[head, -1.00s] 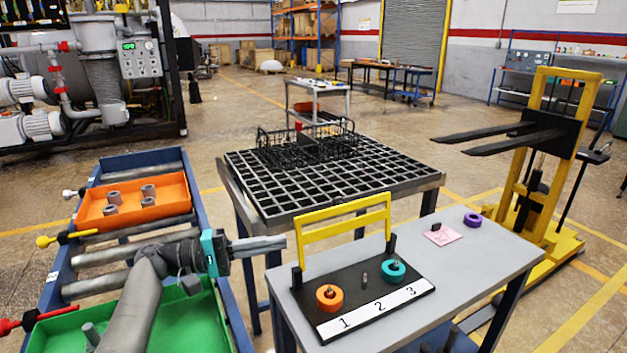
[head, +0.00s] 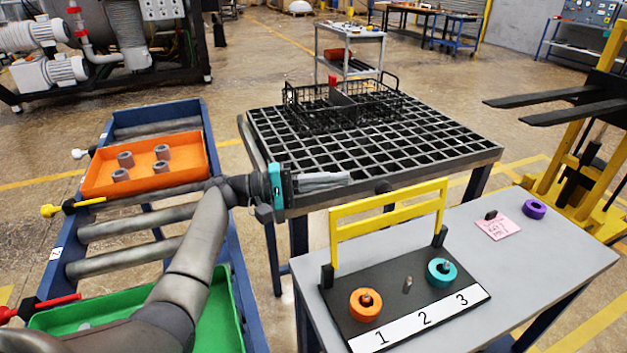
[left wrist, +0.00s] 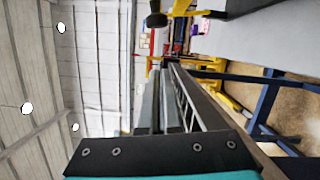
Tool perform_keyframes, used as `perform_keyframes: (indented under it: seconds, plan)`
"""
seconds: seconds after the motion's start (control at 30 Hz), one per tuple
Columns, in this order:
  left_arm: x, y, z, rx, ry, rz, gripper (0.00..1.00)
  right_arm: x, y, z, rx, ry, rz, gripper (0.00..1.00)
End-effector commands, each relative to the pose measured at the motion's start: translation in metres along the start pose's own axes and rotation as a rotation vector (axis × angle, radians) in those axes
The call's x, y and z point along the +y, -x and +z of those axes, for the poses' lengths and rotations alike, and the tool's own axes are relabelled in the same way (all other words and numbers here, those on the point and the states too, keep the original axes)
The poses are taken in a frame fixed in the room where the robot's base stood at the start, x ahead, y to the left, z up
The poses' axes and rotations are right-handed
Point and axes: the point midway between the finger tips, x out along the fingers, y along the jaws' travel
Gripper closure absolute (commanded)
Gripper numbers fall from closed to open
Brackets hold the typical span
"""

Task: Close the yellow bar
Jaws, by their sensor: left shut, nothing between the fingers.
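The yellow bar (head: 388,200) is a frame standing upright at the back edge of a black board (head: 325,300) on the grey table. It is hinged between two black posts. The board carries an orange ring (head: 365,304) at 1, a bare peg (head: 407,284) at 2 and a teal ring (head: 441,271) at 3. My left gripper (head: 345,178) is shut and empty, just above and seemingly behind the bar's left upper corner, with no clear contact. Its fingers (left wrist: 165,100) also show in the left wrist view. My right gripper is not in view.
A black grid-topped table (head: 300,140) with a wire basket (head: 345,103) stands behind. A purple ring (head: 535,209) and a pink note (head: 497,228) lie at the grey table's right. A roller stand (head: 205,150) with orange and green trays is at left.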

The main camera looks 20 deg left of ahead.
Motion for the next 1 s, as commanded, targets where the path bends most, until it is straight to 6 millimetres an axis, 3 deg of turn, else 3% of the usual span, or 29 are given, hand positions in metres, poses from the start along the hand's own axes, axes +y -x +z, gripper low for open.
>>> perform_keyframes:
  seconds: [0.13,0.5,1.0]
  plan:
    - [0.001,-0.035,0.001,-0.003,-0.001,0.003,1.0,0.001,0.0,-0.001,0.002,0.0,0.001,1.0]
    - [0.001,-0.041,0.034,-0.001,-0.001,0.0,1.0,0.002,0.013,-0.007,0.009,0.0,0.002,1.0]
    - [0.0,-0.041,0.039,0.0,-0.001,0.0,1.0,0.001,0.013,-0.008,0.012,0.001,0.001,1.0]
